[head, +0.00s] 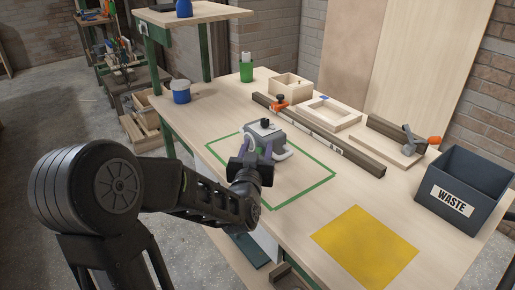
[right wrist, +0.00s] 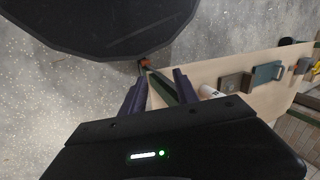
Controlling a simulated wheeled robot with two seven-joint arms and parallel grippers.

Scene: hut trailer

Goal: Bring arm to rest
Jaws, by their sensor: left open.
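My left arm (head: 120,190) reaches in from the left over the workbench (head: 215,120). Whether the fingers touch the device cannot be told. The device stands inside a green outlined square (head: 305,192) on the bench. My right gripper shows only in the right wrist view (right wrist: 161,74); its two dark fingers are apart with nothing held between them.
A waste bin (head: 465,195) stands at the bench's right end. A yellow square (head: 367,247) lies clear at the front. A long dark bar (head: 320,135), wooden frame (head: 327,113) and clamp (head: 410,140) lie toward the back. A green bottle (head: 246,68) and blue-white pot (head: 181,91) stand left.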

